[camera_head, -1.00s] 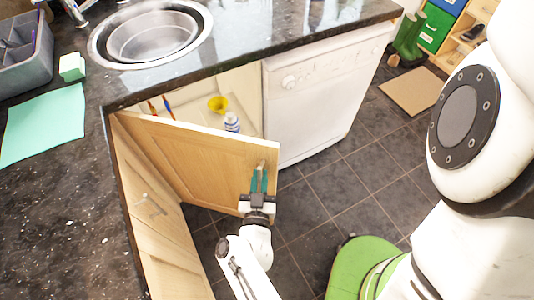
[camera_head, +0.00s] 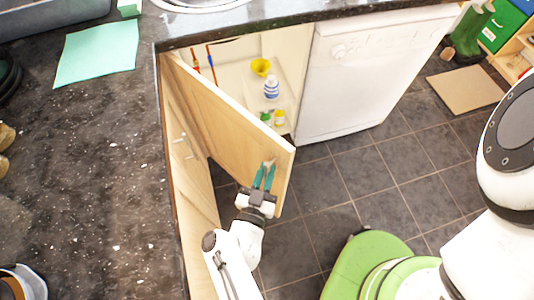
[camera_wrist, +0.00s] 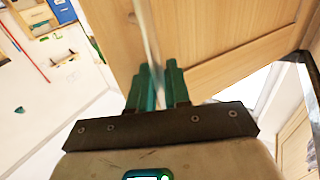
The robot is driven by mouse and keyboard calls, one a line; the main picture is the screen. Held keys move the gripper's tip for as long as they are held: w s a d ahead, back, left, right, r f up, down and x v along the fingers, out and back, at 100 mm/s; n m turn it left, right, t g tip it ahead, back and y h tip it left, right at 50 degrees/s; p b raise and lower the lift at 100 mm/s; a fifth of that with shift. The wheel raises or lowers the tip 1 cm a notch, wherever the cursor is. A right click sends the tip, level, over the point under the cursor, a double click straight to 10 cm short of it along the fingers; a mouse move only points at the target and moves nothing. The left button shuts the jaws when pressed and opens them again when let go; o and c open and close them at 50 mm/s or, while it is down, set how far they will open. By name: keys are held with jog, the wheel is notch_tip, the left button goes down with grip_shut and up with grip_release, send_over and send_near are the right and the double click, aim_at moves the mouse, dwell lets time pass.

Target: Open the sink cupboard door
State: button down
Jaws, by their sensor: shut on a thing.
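The sink cupboard door (camera_head: 225,118) is a light wood panel hinged at its left side and standing well open. The cupboard interior (camera_head: 240,62) shows behind it. My gripper (camera_head: 264,176) is at the outer face of the door near its free edge, with teal fingers shut on the door handle (camera_head: 269,165). In the wrist view the teal fingers (camera_wrist: 158,88) close around the handle (camera_wrist: 150,45), a thin bar, with the wood door (camera_wrist: 225,35) behind.
A yellow funnel (camera_head: 261,67) and several bottles stand inside the cupboard. A white dishwasher (camera_head: 365,75) is to the right. The dark counter (camera_head: 100,170) lies left. The tiled floor (camera_head: 370,180) is clear in front of the dishwasher.

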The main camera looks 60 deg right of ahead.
jog(key=c, duration=1.3)
grip_release()
jog(key=shift+c, duration=0.2)
jog(key=shift+r, duration=0.1)
